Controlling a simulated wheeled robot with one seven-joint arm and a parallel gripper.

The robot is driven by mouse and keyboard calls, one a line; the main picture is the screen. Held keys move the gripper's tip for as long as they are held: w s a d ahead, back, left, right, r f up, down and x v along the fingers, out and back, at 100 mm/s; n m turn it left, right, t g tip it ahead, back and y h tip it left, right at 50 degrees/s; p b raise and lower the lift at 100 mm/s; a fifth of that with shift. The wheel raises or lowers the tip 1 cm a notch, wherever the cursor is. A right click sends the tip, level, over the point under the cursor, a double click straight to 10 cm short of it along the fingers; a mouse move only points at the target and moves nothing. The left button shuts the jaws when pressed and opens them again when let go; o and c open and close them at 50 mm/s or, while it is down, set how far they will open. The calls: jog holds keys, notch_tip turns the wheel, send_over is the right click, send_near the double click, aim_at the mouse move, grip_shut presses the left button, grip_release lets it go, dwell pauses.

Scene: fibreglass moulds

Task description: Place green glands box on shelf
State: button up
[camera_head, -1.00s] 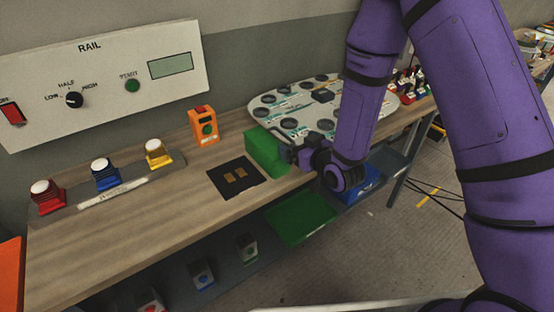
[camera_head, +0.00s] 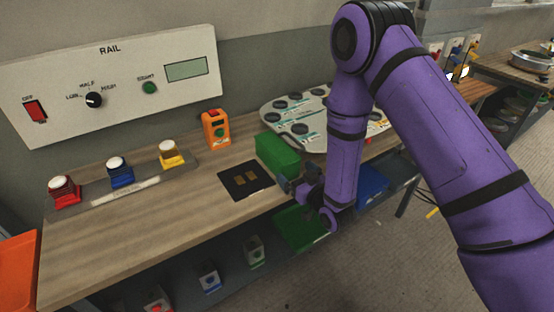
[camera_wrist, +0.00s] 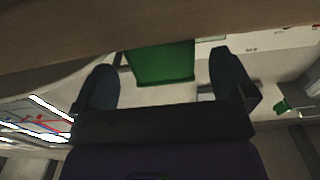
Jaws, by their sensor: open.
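A green box (camera_head: 278,155) sits on the wooden worktop, behind and left of my gripper, next to a black mat. My gripper (camera_head: 288,184) is low at the worktop's front edge, apart from the box. In the wrist view my gripper (camera_wrist: 163,72) has its two dark fingers wide apart with nothing held. A green surface (camera_wrist: 165,62) shows beyond the fingers; I cannot tell which green thing it is. On the shelf (camera_head: 228,272) under the worktop lies a flat green bin or panel (camera_head: 298,230), partly hidden by my gripper.
A black mat (camera_head: 245,179) with two small tan pieces lies beside the box. An orange device (camera_head: 215,129) and coloured push buttons (camera_head: 120,173) stand further left. A pale round-ended board (camera_head: 290,115) lies behind. A blue bin (camera_head: 371,187) is right of my wrist.

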aim_at(277, 157)
jog(key=shift+x, duration=2.85)
jog(key=shift+r, duration=0.1)
jog(key=c, duration=1.2)
